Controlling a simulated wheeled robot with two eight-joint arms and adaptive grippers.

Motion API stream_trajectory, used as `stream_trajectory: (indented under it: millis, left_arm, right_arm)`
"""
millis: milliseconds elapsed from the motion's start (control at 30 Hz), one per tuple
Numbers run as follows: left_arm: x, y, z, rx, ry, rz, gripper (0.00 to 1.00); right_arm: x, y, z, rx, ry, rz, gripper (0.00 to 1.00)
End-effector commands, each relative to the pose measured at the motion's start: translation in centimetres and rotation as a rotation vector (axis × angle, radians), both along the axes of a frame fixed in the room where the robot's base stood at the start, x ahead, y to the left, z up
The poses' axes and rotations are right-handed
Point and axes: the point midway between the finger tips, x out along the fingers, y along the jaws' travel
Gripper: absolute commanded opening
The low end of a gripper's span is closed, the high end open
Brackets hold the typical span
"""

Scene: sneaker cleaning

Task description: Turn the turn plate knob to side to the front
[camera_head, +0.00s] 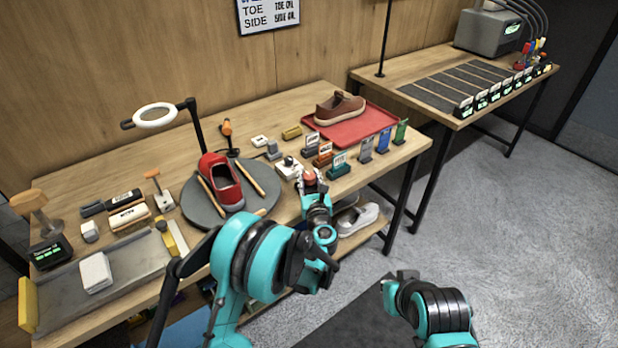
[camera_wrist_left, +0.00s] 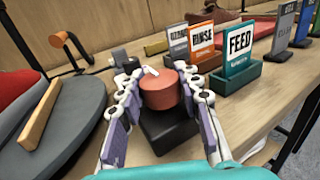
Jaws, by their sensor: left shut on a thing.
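The turn plate knob (camera_wrist_left: 160,90) is a short orange-red cylinder on a dark square base (camera_wrist_left: 168,132). A small white pointer on its top points toward the far left in the left wrist view. My left gripper (camera_head: 309,180) is shut on the knob, with one finger on each side. In the head view the knob (camera_head: 308,175) is small and partly hidden by the fingers. The round grey turn plate (camera_head: 200,213) holds a red sneaker (camera_head: 221,180) between wooden bars.
Label stands, including an orange RINSE stand (camera_wrist_left: 201,45) and a teal FEED stand (camera_wrist_left: 238,58), are close beyond the knob. A red tray (camera_head: 372,128) with a brown shoe is farther back. A ring lamp (camera_head: 155,115) stands behind the plate.

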Motion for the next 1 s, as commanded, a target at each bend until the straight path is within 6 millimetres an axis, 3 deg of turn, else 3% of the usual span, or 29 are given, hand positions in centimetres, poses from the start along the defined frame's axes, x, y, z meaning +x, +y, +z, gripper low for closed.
stream_trajectory:
  millis: [267, 1000]
  left_arm:
    - [0.02, 0.23, 0.03, 0.0, 0.0, -0.102, 0.05]
    - [0.04, 0.09, 0.0, 0.0, 0.0, -0.59, 0.05]
  right_arm:
    - [0.0, 0.0, 0.0, 0.0, 0.0, 0.0, 0.0]
    - [0.0, 0.0, 0.0, 0.0, 0.0, 0.0, 0.0]
